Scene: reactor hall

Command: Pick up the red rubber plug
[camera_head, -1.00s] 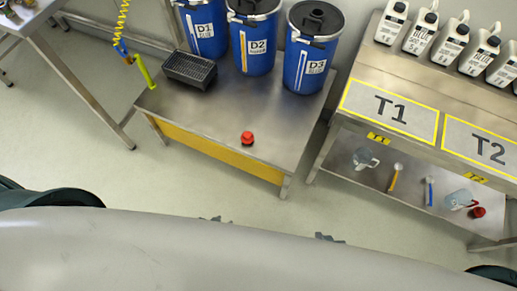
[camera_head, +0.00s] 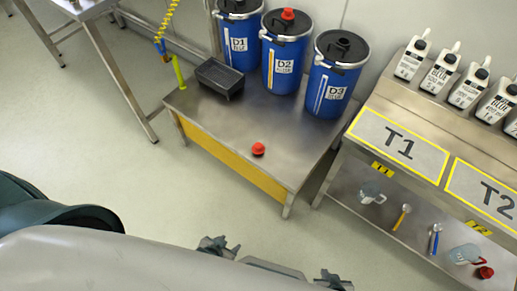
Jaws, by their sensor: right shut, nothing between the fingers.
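A red plug (camera_head: 258,149) sits on the bare steel top of the low table (camera_head: 230,130), near its front edge. Another red cap-like piece (camera_head: 288,14) is on top of the drum D2 (camera_head: 282,68). A third red piece (camera_head: 485,272) lies on the lower shelf at the right. My left gripper (camera_head: 217,245) shows at the lower middle, in front of and below the low table.
Drums D1 (camera_head: 239,42) and D3 (camera_head: 332,78) and a black tray (camera_head: 220,77) stand at the low table's back. A bench (camera_head: 460,150) with white bottles stands right; jugs and tools lie on its lower shelf (camera_head: 390,214). The floor before the table is clear.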

